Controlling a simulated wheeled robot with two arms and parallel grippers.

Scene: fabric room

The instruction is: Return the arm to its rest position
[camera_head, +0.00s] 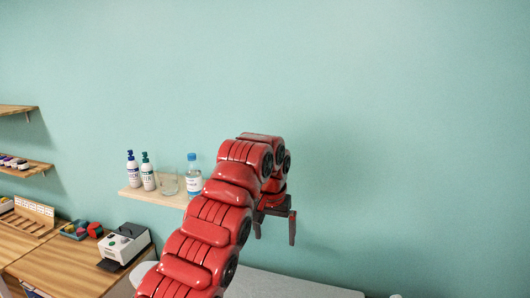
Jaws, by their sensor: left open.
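My left arm (205,235) is red and segmented. It reaches up from the bottom of the head view and bends over to the right near the middle. My left gripper (275,228) hangs at its end with the dark fingers pointing down. The fingers are apart and nothing shows between them. It is in front of the teal wall, to the right of the small wall shelf. My right gripper does not show.
The small wooden shelf (130,194) holds two white pump bottles (148,176), a clear glass (168,184) and a blue bottle (194,178). A white device (125,244) stands on the wooden table (60,270) at left. The wall at right is bare.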

